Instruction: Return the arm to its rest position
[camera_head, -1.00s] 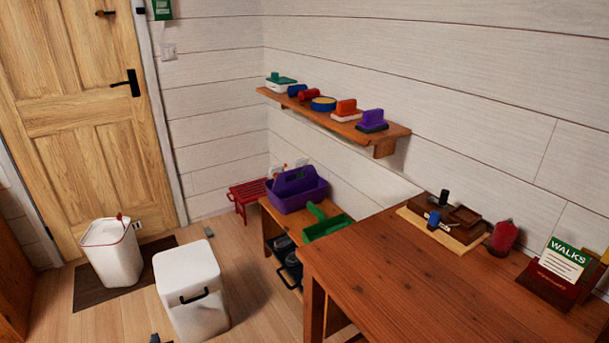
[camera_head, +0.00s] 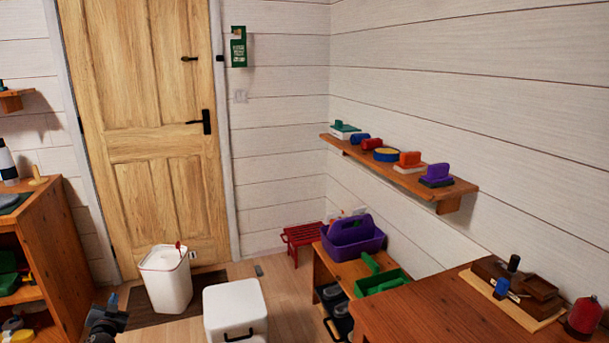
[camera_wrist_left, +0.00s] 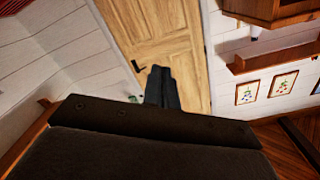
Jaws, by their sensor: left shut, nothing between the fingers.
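My left gripper (camera_head: 108,312) shows dark at the lower left edge of the head view, in front of the floor between the wooden cabinet and the white bin. In the left wrist view its two dark fingers (camera_wrist_left: 162,82) lie together, shut and empty, seen against the wooden door (camera_wrist_left: 185,45). Nothing touches the fingers in either view. Most of the left arm is out of the frame. My right gripper is not in view.
A white bin (camera_head: 166,282) and a white lidded box (camera_head: 235,312) stand on the floor. An open wooden cabinet (camera_head: 62,235) is at left. A low bench with a purple caddy (camera_head: 352,238) and a wooden table (camera_head: 425,312) are at right, below a wall shelf (camera_head: 445,190).

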